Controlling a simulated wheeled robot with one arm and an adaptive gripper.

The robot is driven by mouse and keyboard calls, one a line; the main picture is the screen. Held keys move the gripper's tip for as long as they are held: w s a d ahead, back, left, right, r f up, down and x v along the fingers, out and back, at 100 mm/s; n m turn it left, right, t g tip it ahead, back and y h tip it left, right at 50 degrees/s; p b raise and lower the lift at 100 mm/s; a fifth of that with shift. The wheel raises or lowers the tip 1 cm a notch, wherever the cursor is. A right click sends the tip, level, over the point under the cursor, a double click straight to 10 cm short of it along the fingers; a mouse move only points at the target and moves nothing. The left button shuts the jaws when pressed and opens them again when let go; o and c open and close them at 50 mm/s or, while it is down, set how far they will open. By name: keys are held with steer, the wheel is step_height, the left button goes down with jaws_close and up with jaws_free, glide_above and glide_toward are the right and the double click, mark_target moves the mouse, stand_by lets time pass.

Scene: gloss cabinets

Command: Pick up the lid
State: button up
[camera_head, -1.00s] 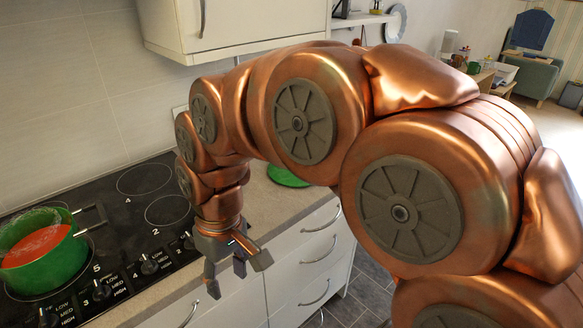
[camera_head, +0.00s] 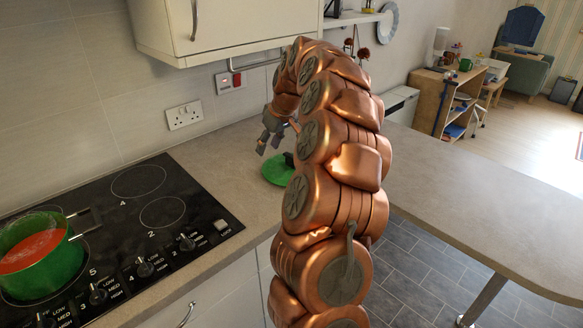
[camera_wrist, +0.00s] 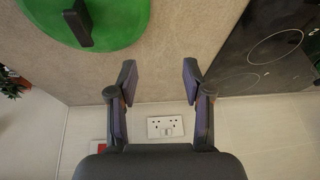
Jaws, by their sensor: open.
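The green lid (camera_head: 275,172) lies on the counter to the right of the hob, partly hidden behind my arm. Its dark handle (camera_head: 288,159) stands up at its middle. In the wrist view the lid (camera_wrist: 122,27) is at the top left, with the black bar handle (camera_wrist: 78,26) across it. My gripper (camera_head: 267,146) is above the counter near the lid, on its wall side. In the wrist view my gripper (camera_wrist: 157,72) is open with nothing between its fingers, and the lid is off to one side of them.
A green pot (camera_head: 42,268) with red contents sits on the black hob (camera_head: 150,235) at left. Wall sockets (camera_head: 184,115) and a wall cabinet (camera_head: 225,25) are behind and above. A plant (camera_wrist: 12,83) shows in the wrist view. The counter (camera_head: 455,185) at right is clear.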

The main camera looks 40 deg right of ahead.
steer(key=h, duration=0.1)
glide_toward(291, 155)
step_height(291, 155, down, 2)
steer(key=shift+w+f+m, duration=0.35)
steer(key=shift+m, duration=0.05)
steer(key=shift+p+x, duration=1.8)
steer(key=shift+x, duration=1.9)
steer(key=shift+w+a, duration=0.1)
jaws_close()
